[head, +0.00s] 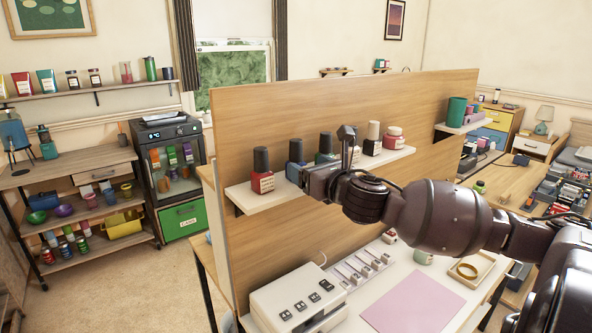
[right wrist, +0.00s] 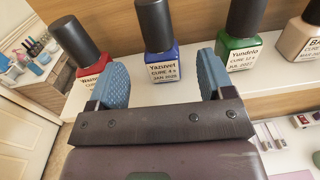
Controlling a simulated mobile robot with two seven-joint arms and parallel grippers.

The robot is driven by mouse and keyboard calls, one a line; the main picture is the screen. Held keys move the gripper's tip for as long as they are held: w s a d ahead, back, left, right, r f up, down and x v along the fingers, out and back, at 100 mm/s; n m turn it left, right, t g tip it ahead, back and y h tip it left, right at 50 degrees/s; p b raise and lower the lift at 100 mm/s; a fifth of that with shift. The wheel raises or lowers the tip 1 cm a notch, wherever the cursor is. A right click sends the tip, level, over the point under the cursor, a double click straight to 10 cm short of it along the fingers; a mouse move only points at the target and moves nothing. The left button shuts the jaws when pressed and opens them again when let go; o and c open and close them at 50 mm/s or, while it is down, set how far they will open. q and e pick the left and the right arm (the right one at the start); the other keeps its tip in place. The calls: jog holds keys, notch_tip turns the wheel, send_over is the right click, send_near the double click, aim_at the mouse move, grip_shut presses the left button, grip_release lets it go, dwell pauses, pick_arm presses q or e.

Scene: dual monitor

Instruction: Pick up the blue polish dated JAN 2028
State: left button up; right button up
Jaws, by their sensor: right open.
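The blue polish (right wrist: 162,68) stands upright on the wall shelf, with a black cap and a white label that appears to read Yazuvel, CURE 4 s, JAN 2028. In the head view the blue polish (head: 294,172) is partly covered by my gripper. My right gripper (head: 318,168) is at the shelf's front. In the right wrist view its blue-padded fingers (right wrist: 163,76) are open, one to each side of the blue bottle, with nothing held. I cannot tell how far the fingertips reach along the bottle. My left gripper is not in view.
A red polish (head: 262,181) stands left of the blue one, and a green polish (right wrist: 243,50) close to its right. A beige polish (right wrist: 305,45) and a red jar (head: 393,138) stand farther right. Behind the shelf (head: 245,199) is a wooden panel (head: 290,105).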

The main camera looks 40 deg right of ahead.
aim_at(300, 164)
jog(key=shift+w+d+f, duration=0.15)
jog(key=shift+w+d, duration=0.05)
jog(key=shift+w, duration=1)
jog(key=shift+w+d+f, duration=0.1)
jog(key=shift+w+d, duration=0.05)
jog(key=shift+w, duration=1)
jog(key=c, duration=1)
jog(key=shift+c, duration=0.2)
jog(key=shift+r, duration=0.1)
